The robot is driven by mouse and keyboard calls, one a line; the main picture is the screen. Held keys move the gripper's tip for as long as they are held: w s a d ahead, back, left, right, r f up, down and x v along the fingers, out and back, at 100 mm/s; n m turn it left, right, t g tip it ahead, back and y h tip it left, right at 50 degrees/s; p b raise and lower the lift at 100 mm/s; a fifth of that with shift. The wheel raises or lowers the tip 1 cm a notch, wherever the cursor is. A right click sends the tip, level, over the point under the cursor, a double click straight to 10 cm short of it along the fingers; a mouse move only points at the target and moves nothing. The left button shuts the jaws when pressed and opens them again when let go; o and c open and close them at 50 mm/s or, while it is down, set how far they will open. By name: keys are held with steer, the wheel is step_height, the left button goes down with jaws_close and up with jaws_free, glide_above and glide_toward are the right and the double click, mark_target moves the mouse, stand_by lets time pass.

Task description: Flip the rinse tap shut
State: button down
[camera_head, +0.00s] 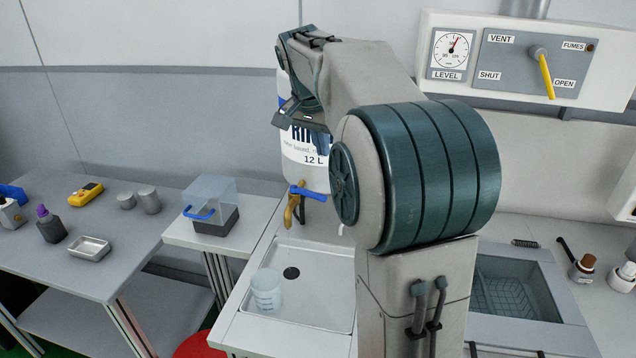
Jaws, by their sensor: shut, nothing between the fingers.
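The rinse tap (291,209) is a brass tap below a white 12 L rinse container (304,168), above the left sink. Its blue lever (309,193) points out to the right, roughly level. My gripper (301,117) is in front of the container in the picture, above the tap and apart from the lever. It is shut and empty. My arm hides the right part of the container and much of the bench behind it.
A clear beaker (266,289) stands in the white sink (322,314) under the tap. A clear-lidded box (211,207) stands to the left. A vent panel (530,62) with a yellow lever is at upper right.

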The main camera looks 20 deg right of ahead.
mark_target(308, 193)
steer(key=shift+d, duration=0.1)
step_height(308, 193, down, 10)
steer(key=shift+s+a+r, duration=0.25)
steer(key=shift+a, duration=0.05)
stand_by(0.3)
steer(key=shift+s+a, duration=0.1)
steer(key=shift+a, duration=0.05)
stand_by(0.4)
